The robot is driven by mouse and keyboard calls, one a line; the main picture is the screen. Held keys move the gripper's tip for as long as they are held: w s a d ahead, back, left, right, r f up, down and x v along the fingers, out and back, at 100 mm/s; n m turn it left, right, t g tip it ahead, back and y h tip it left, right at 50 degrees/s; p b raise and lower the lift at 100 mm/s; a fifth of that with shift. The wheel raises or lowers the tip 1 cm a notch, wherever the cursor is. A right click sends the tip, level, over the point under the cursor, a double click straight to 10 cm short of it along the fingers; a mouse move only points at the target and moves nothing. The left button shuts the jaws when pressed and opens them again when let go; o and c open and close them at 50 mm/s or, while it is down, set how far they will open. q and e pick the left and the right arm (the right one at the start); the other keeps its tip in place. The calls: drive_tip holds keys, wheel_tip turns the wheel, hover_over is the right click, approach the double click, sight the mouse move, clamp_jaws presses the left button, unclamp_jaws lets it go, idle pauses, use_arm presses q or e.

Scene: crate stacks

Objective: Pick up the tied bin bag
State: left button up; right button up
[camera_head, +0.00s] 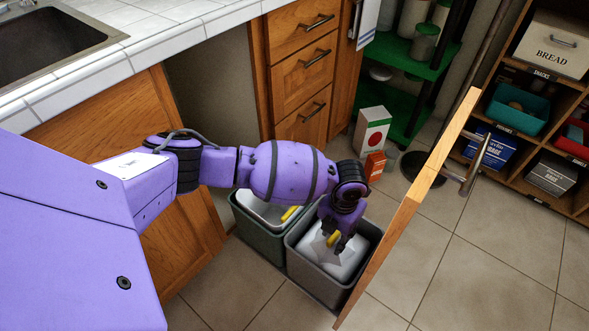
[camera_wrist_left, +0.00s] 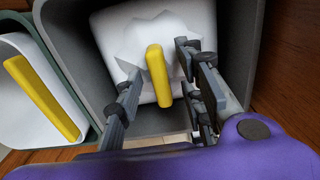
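A white bin bag with a yellow tie on top sits inside a grey bin; the bag (camera_head: 352,258) shows in the head view and also in the left wrist view (camera_wrist_left: 185,88). Its yellow tie (camera_wrist_left: 158,76) stands up between my left gripper's fingers in the left wrist view. My left gripper (camera_head: 335,238) points down over the grey bin (camera_head: 312,275). Its fingers (camera_wrist_left: 162,68) are apart, one on each side of the tie, with gaps visible. My arm hides part of the bag in the head view. My right gripper is not in view.
A green-grey bin (camera_head: 262,238) with a white liner and a yellow strip (camera_wrist_left: 40,98) stands close on the left. A wooden door panel (camera_head: 408,205) stands along the right side. Cabinets (camera_head: 300,75) and a red-white box (camera_head: 372,130) are behind. Floor at right is clear.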

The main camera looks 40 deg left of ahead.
use_arm(q)
drive_tip(key=shift+w+r, duration=0.2)
clamp_jaws()
drive_tip(key=shift+w+r, duration=0.1)
